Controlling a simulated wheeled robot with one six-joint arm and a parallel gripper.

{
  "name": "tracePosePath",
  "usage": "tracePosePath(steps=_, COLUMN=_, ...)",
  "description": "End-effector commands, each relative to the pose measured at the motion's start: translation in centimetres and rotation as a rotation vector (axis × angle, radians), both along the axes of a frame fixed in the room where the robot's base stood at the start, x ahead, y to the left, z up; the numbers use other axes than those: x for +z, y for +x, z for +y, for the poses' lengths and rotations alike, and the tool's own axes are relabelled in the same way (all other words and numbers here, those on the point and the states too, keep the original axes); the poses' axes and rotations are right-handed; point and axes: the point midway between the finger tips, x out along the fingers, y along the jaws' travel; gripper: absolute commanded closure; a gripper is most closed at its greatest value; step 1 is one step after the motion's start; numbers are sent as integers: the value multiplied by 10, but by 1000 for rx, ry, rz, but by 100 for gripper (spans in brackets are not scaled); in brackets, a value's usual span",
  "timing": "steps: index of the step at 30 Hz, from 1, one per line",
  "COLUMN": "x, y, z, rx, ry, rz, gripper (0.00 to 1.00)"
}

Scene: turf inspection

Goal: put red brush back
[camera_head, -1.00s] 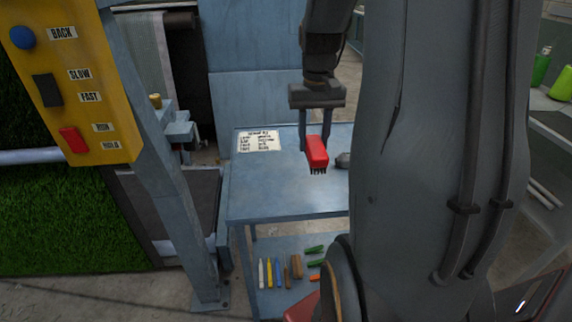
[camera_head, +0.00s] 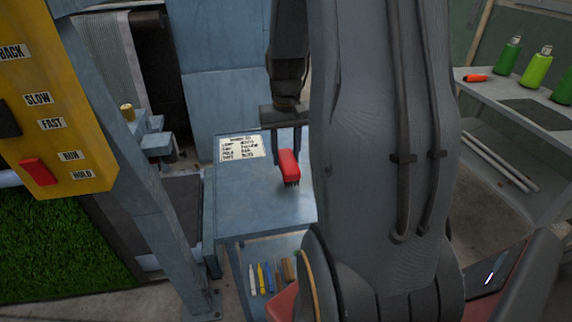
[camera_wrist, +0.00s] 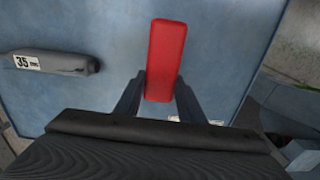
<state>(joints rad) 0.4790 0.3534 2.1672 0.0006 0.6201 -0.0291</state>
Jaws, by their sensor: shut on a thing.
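The red brush (camera_head: 289,163) has a red block back and dark bristles that point down in the head view. My gripper (camera_head: 288,152) is shut on it and holds it over the blue-grey table (camera_head: 250,208). In the wrist view the red brush (camera_wrist: 164,60) stands out between the two fingers of my gripper (camera_wrist: 158,92). The bristles are hidden in the wrist view. I cannot tell how far the brush is above the tabletop.
A grey tool labelled 35 (camera_wrist: 55,62) lies on the table. A printed card (camera_head: 242,149) lies at its back left. A lower shelf holds several small tools (camera_head: 265,278). A yellow control panel (camera_head: 60,130) stands left. Green bottles (camera_head: 537,68) stand on a right-hand bench (camera_head: 530,120).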

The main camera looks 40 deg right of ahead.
Motion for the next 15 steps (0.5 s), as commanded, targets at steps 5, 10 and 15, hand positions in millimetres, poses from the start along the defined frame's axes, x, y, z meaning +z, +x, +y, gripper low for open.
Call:
tracePosePath(steps=5, x=-24, y=-1, z=1, rx=0, ry=2, rz=5, gripper=94)
tracePosePath(steps=10, x=-38, y=-1, z=0, rx=0, ry=1, rz=2, gripper=94)
tracePosePath(steps=15, x=-39, y=0, z=0, rx=0, ry=0, rz=1, gripper=94)
